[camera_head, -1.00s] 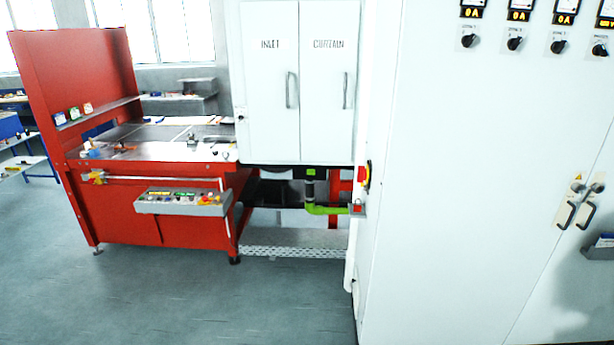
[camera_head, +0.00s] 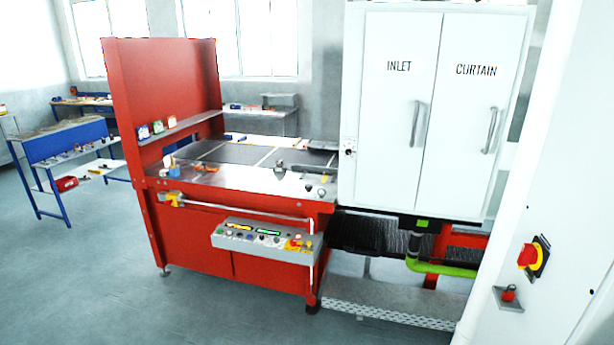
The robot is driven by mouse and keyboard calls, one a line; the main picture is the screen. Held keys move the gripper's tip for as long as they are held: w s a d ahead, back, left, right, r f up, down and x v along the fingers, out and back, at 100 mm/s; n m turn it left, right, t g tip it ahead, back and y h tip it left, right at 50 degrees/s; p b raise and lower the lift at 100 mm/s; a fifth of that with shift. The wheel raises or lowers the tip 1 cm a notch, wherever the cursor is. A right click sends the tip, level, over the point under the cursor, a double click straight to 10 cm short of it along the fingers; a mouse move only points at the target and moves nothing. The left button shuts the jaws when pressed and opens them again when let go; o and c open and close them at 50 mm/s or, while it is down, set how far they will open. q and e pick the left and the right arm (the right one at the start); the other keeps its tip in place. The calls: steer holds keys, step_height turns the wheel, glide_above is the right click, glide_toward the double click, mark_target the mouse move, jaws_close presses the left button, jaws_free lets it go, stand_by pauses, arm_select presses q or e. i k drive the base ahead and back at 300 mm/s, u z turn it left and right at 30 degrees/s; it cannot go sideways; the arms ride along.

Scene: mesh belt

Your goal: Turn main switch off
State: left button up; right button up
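A red rotary switch on a yellow and black plate (camera_head: 533,256) is mounted on the side of the white cabinet at the right of the head view. It looks like the main switch; its exact handle position is too small to tell. Below it, a small grey bracket holds a red knob or button (camera_head: 508,295). Neither of my grippers shows in the head view.
A white cabinet (camera_head: 555,180) fills the right edge. The inlet curtain housing (camera_head: 388,160) stands behind it. A red-framed loading table (camera_head: 190,240) with a control panel (camera_head: 262,238) stands left of centre. The floor (camera_head: 130,290) at front left is clear.

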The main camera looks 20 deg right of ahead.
mark_target(528, 255)
steer(key=z, duration=0.3)
steer(key=i, duration=2.25)
steer(key=z, duration=1.15)
steer(key=i, duration=1.1)
steer(key=z, duration=1.2)
